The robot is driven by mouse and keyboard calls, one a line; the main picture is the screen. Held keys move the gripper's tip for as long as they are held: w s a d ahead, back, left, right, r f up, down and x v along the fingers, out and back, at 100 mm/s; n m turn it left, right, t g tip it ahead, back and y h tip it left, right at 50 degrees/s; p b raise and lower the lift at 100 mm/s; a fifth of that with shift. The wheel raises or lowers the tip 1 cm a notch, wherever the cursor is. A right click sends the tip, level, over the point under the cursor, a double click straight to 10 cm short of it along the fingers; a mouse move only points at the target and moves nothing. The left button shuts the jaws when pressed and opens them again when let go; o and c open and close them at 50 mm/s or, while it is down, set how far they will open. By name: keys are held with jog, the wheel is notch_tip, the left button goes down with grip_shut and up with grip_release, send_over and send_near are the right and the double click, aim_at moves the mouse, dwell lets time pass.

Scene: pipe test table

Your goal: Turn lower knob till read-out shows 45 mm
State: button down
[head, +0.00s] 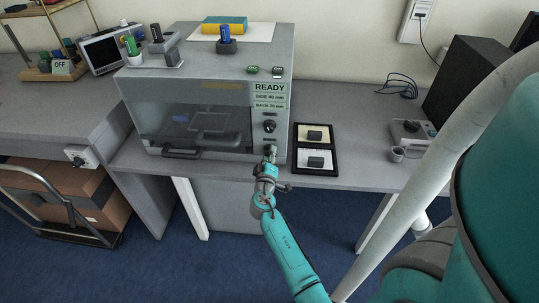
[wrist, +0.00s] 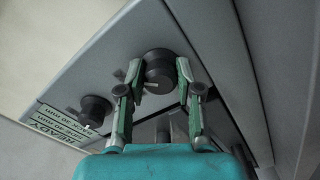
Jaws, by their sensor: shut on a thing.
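The test box (head: 215,60) stands on the table, with a green read-out (head: 269,95) at its front right. In the head view my gripper (head: 269,160) is at the panel's lower right and mostly hides this knob. The upper knob (wrist: 95,110) is free beside one finger.
A dark window with a handle (head: 195,153) fills the box front left of my gripper. A grey device (head: 413,132) stands farther right.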

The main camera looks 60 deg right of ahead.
jog(key=m, duration=0.4)
jog(key=shift+f+m, duration=0.15)
jog(key=shift+m, duration=0.15)
jog(key=m, duration=0.4)
jog(key=shift+m, duration=0.3)
jog(key=m, duration=0.4)
jog(key=shift+a, duration=0.1)
jog(key=shift+w+m, duration=0.1)
jog(key=shift+m, duration=2.2)
jog(key=c, duration=0.8)
grip_release()
jog(key=shift+o, duration=0.2)
jog(key=v, duration=1.2)
